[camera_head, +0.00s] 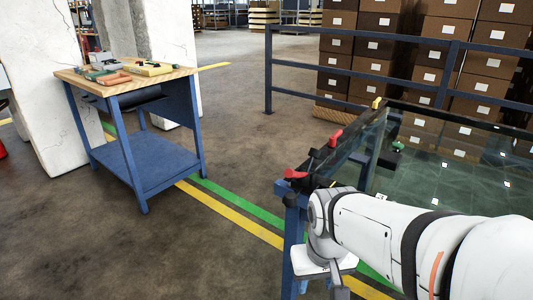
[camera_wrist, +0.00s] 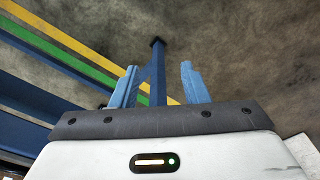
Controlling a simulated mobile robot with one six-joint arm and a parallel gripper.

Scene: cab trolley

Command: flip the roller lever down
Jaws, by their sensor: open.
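A blue-framed trolley (camera_head: 292,222) with a dark glass-like top stands at the right of the head view. Along its near left edge sit small coloured levers: a red one (camera_head: 294,174) at the front corner, another red one (camera_head: 336,138) further back, and a yellow one (camera_head: 376,103) at the far end. A green one (camera_head: 397,146) sits further in. I cannot tell which is the roller lever. My gripper (camera_wrist: 160,86) is open and empty in the wrist view, with floor and a blue post behind its fingers. In the head view my wrist is beside the trolley's front corner; the fingertips are hidden.
A blue workbench (camera_head: 130,165) with tools on its wooden top stands at the left by white pillars. A blue railing (camera_head: 268,75) and stacked brown boxes (camera_head: 445,60) are behind the trolley. The floor between bench and trolley is clear, crossed by yellow and green lines.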

